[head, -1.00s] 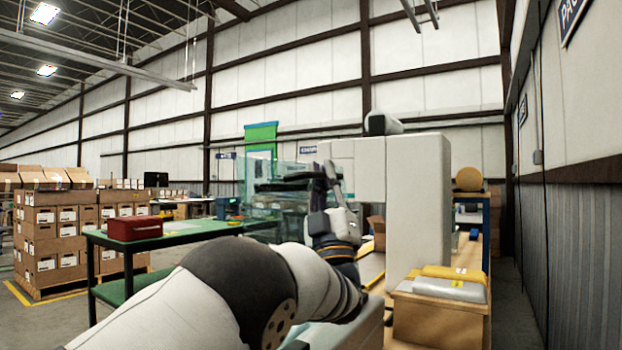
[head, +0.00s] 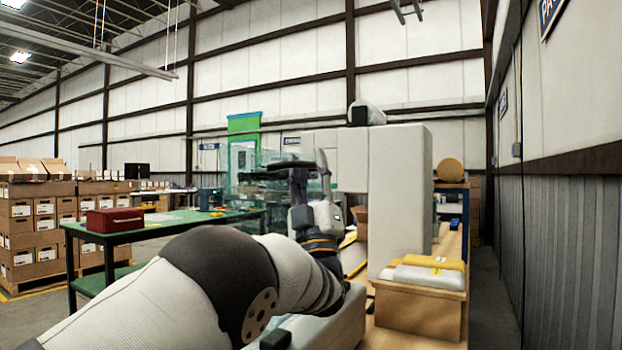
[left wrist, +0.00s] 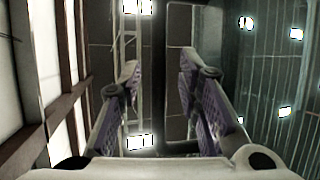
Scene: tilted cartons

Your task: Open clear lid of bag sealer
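The bag sealer (head: 398,190) is a large white machine right of centre in the head view. Its clear lid (head: 262,186) appears as a greenish see-through panel left of the white body, partly hidden by my left gripper. My left gripper (head: 308,170) is raised in front of the lid's right part. In the left wrist view my left gripper's two fingers (left wrist: 159,75) stand apart with nothing visible between them. A clear pane (left wrist: 280,80), apparently the lid, fills the right side there, beside the fingers. I cannot tell whether they touch it. My right gripper is in neither view.
A wooden box (head: 425,310) with yellow and grey packs stands right of my arm. A green table (head: 150,229) with a red box (head: 114,221) is at left. Stacked cartons (head: 25,235) stand behind it. A corrugated wall (head: 560,240) bounds the right.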

